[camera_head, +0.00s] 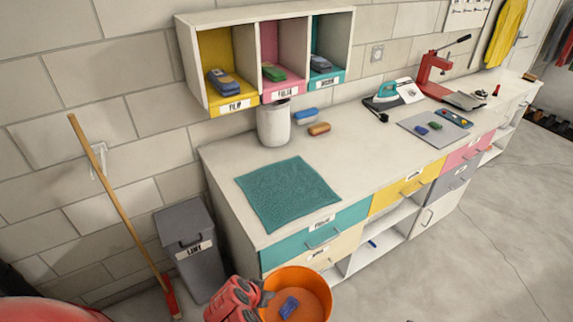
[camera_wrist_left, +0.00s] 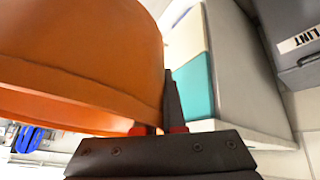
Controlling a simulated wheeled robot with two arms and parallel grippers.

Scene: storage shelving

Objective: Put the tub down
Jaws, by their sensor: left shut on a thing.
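An orange tub (camera_head: 318,284) is at the bottom centre of the head view, in front of the workbench's drawers. A small blue object (camera_head: 289,307) lies inside it. My left gripper (camera_head: 258,292) is shut on the tub's left rim. In the left wrist view the tub (camera_wrist_left: 85,50) fills the upper left, and the gripper (camera_wrist_left: 160,125) closes at its edge, with one dark finger against the wall. The tub's underside and what is below it are hidden. My right gripper is not in view.
A teal mat (camera_head: 288,193) lies on the workbench's (camera_head: 365,150) left end, with bare top to its right. A white canister (camera_head: 273,125) stands behind it. A grey bin (camera_head: 190,245) and a broom (camera_head: 125,215) are at left. Open floor (camera_head: 480,250) is at right.

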